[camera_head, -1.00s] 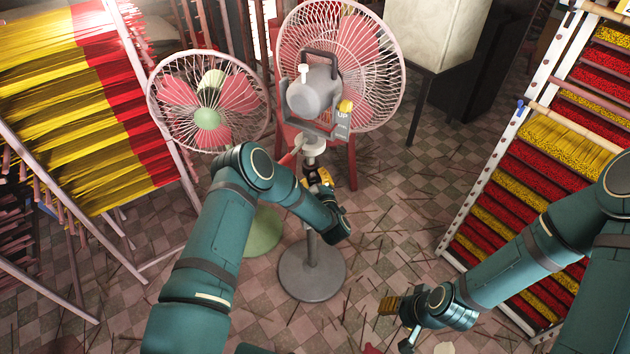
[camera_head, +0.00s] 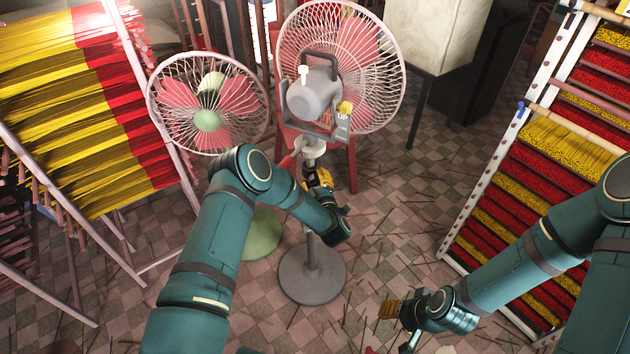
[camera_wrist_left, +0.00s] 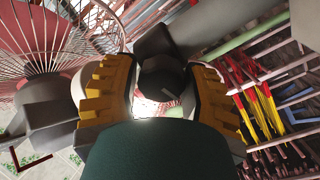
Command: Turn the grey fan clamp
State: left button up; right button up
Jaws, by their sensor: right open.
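The grey fan (camera_head: 316,92) stands on a grey pole with a round base (camera_head: 312,275). It carries a grey bracket with an "UP" plate and a yellow knob (camera_head: 345,108). My left gripper (camera_head: 319,180) is at the pole, below the fan head. In the left wrist view a dark clamp knob (camera_wrist_left: 163,76) sits between my left gripper's yellow-padded fingers (camera_wrist_left: 162,92), which are closed about its sides. The exact contact is partly hidden by the gripper body. My right gripper (camera_head: 398,325) is open and empty, low over the floor.
A second fan (camera_head: 207,115) with a green hub stands close on the left. Racks of yellow and red incense (camera_head: 90,100) stand left, another rack (camera_head: 540,190) right. A red stool (camera_head: 345,160) is behind the pole. Sticks litter the tiled floor.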

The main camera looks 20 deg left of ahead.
pick_arm(q)
jog(key=shift+o, duration=1.4)
jog(key=shift+r, duration=0.1)
jog(key=v, duration=1.2)
